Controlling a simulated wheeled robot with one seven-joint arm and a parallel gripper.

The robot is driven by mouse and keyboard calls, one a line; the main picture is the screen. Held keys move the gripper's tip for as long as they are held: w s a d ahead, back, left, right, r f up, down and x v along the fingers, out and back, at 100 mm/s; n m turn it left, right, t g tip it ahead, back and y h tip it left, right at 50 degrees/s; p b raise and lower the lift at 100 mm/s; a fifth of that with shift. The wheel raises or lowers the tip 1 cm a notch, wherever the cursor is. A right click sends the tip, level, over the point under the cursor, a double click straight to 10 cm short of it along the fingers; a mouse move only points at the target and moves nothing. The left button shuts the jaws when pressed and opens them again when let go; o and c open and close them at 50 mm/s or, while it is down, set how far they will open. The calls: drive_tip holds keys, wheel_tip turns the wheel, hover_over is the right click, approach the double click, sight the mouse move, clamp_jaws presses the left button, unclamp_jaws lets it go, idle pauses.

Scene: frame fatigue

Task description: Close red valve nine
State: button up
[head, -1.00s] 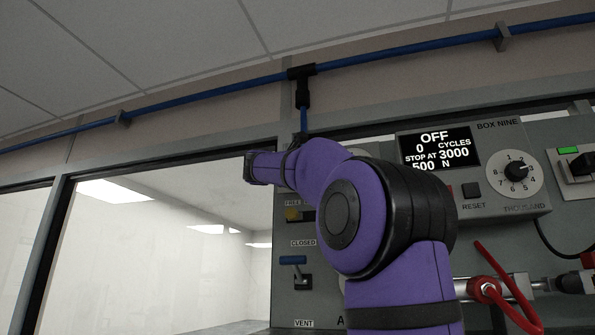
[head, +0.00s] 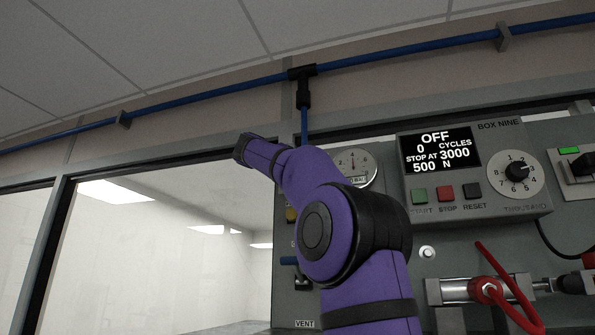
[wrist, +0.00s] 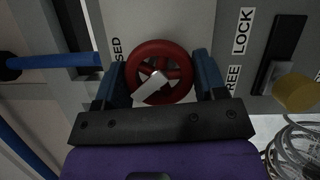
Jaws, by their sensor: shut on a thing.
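The red valve (wrist: 137,61) is a spoked handwheel in the wrist view, on a grey panel. A white tag or plate lies across its middle. My gripper (wrist: 160,76) has a blue finger on each side of the wheel and is shut on its rim. A label ending in "SED" stands to the left of the wheel. In the head view neither the valve nor my gripper shows; my purple arm covers part of the panel.
A yellow knob (wrist: 295,92) and coiled wire (wrist: 292,145) are at the right in the wrist view. A blue pipe (wrist: 55,60) is at the left. The head view shows the control box (head: 530,208) reading OFF, a gauge (head: 355,165) and a red hose (head: 508,285).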

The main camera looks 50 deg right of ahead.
drive_tip(key=m+y, duration=0.1)
drive_tip(key=m, duration=0.3)
drive_tip(key=shift+y, duration=0.4)
drive_tip(key=shift+r+m+t+y, duration=0.1)
drive_tip(key=shift+m+t+y, duration=0.4)
drive_tip(key=shift+m, duration=0.8)
drive_tip(key=o, duration=0.9)
drive_tip(key=a, duration=0.3)
drive_tip(key=a+r, duration=0.1)
drive_tip(key=a, duration=0.3)
drive_tip(key=a+r, duration=0.1)
drive_tip(key=a, duration=0.2)
drive_tip(key=shift+s+a+r, duration=0.2)
drive_tip(key=shift+s+a, duration=0.05)
drive_tip(key=shift+s, duration=0.15)
